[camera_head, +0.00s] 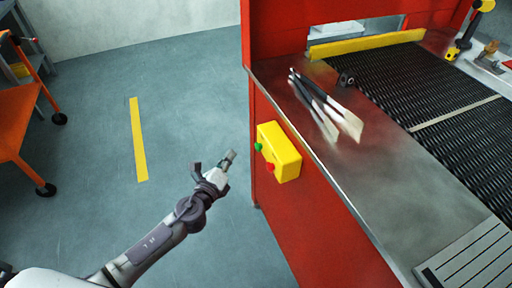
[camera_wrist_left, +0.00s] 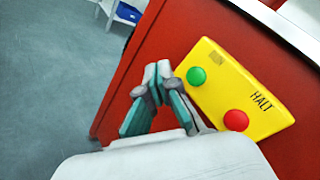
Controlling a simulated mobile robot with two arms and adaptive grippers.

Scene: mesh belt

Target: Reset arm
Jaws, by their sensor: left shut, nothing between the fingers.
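My left gripper (camera_head: 229,157) is shut and empty in the head view, held over the floor left of the red machine. Its closed fingers (camera_wrist_left: 157,78) also show in the left wrist view, in front of the red side panel and left of the yellow control box. The yellow control box (camera_head: 286,150) is fixed to the machine's side, with a green button (camera_wrist_left: 196,75) and a red button (camera_wrist_left: 236,120). The label HALT is beside the red button. The fingers appear apart from both buttons. My right gripper is not in view.
The red machine (camera_head: 325,215) has a metal ledge (camera_head: 385,165) with brushes or scrapers (camera_head: 345,118) on it and a dark mesh belt (camera_head: 430,95) behind. An orange cart (camera_head: 15,115) stands at the left. The grey floor around the yellow stripe (camera_head: 138,140) is clear.

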